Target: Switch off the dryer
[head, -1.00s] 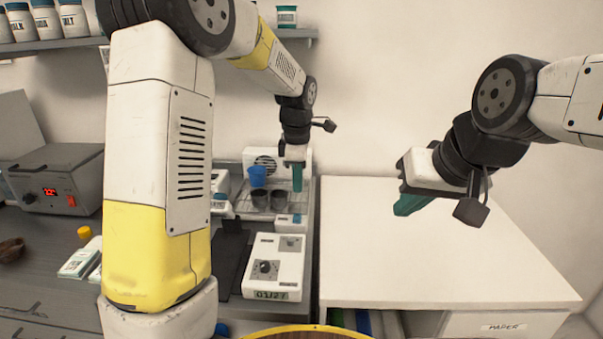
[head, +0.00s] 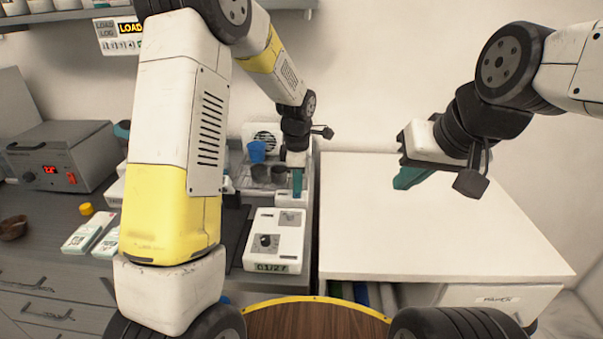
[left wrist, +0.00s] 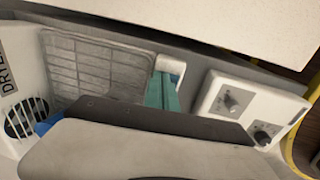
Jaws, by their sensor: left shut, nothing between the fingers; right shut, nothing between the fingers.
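The dryer (head: 266,138) is a white unit with a round fan grille at the back of the left counter. It also shows in the left wrist view with its lettering and grille (left wrist: 25,118). A small white box (head: 288,202) sits at the dryer's front right corner; its switch face is hidden. My left gripper (head: 297,184) is shut and empty, pointing down at this box. In the left wrist view its teal fingers (left wrist: 161,92) are beside the white box (left wrist: 171,65); I cannot tell whether they touch. My right gripper (head: 408,178) is shut and empty above the white cabinet.
A blue cup (head: 257,151) and dark cups (head: 259,172) stand on the dryer's rack. A white device with knobs (head: 275,240) stands in front. A grey box with a red display (head: 60,160) is at left. The white cabinet top (head: 430,235) is clear.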

